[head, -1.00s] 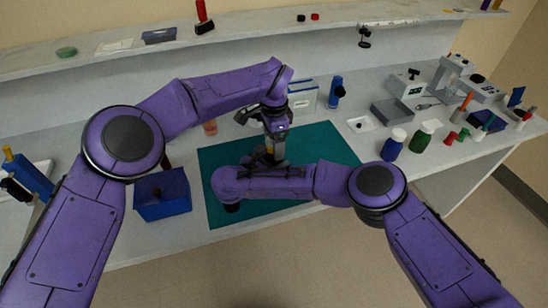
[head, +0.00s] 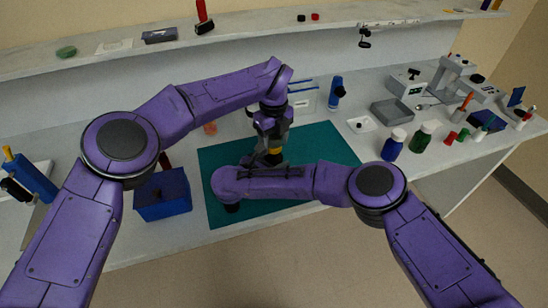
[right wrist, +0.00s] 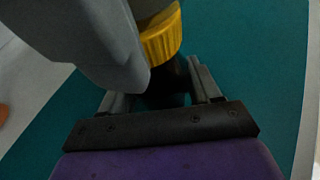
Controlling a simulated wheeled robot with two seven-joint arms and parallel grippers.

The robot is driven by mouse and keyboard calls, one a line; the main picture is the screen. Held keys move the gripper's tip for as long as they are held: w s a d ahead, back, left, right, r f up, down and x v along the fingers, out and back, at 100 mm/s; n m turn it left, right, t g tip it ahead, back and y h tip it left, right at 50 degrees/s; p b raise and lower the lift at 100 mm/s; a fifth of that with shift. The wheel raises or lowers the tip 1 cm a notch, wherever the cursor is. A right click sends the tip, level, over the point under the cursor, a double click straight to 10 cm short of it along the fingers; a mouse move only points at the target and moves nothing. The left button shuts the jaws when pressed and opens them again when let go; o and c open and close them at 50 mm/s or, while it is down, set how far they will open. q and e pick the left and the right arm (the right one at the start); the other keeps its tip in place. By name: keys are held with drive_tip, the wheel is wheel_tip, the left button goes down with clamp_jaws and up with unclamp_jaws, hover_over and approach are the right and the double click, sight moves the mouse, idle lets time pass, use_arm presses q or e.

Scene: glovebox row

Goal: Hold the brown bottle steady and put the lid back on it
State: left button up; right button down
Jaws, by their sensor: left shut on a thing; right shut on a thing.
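The yellow lid (right wrist: 160,38) is in the jaws of my left gripper, which comes down from above; the lid also shows small in the head view (head: 275,151). My left gripper (head: 271,147) is shut on it. The dark brown bottle (right wrist: 170,78) stands just below the lid, between the fingers of my right gripper (right wrist: 162,88), which is shut on it. Lid and bottle look close together and roughly in line. I cannot tell whether the lid is seated. In the head view my right arm and left gripper hide most of the bottle.
A teal mat (head: 325,150) lies under the work. A blue bin (head: 162,197) stands to its left. A blue bottle (head: 392,147), a green bottle (head: 421,139) and a grey tray (head: 391,112) are to its right. A shelf (head: 260,33) runs along the back.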

use_arm(q)
drive_tip(key=m, duration=1.5)
drive_tip(key=shift+d+f, duration=0.1)
drive_tip(key=m, duration=1.4)
drive_tip(key=o, duration=1.2)
drive_tip(key=shift+o, duration=0.2)
